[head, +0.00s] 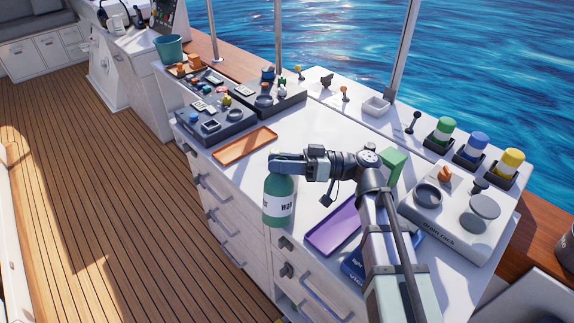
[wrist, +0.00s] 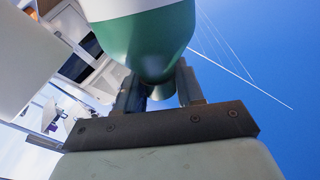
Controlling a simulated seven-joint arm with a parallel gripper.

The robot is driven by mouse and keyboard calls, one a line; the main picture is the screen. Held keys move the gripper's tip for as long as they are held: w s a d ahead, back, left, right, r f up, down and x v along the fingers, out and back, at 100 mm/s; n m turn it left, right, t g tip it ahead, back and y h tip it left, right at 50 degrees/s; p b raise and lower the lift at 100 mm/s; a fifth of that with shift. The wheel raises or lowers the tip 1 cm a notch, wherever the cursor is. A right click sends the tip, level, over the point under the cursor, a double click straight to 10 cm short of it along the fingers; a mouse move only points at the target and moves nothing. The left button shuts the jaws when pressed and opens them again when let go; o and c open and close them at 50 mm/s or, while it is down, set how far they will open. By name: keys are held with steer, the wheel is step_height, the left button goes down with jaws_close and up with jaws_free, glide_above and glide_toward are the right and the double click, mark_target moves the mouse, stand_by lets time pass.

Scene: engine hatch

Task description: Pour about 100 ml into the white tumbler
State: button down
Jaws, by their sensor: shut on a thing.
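My gripper (head: 276,159) is shut on the neck of a green bottle (head: 279,188) with a white label whose visible letters read like "wat". The bottle hangs roughly upright near the counter's front edge, in front of the drawers. In the wrist view the bottle (wrist: 155,45) fills the upper middle, between the fingers (wrist: 160,90). I cannot make out a white tumbler in either view; my arm hides part of the counter.
An orange tray (head: 245,145) and a purple tray (head: 334,228) lie on the white counter (head: 318,140). A green block (head: 392,166) stands behind my arm. A drain rack (head: 455,225) is at right. Lidded jars (head: 472,147) and a white dish (head: 376,106) line the back.

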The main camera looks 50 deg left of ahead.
mark_target(277, 179)
steer(key=n, duration=0.1)
steer(key=s+d+n, duration=0.1)
steer(key=shift+s+d+r+n+h, duration=0.1)
steer(key=shift+s+r+n+h, duration=0.2)
steer(key=shift+s+d+f+n+t, duration=0.1)
steer(key=shift+s+d+n+t, duration=0.15)
steer(key=shift+n, duration=0.3)
steer(key=shift+s+d+f+n+t, duration=0.1)
steer(key=shift+s+n, duration=0.25)
steer(key=shift+n, duration=0.2)
steer(key=shift+r, duration=0.15)
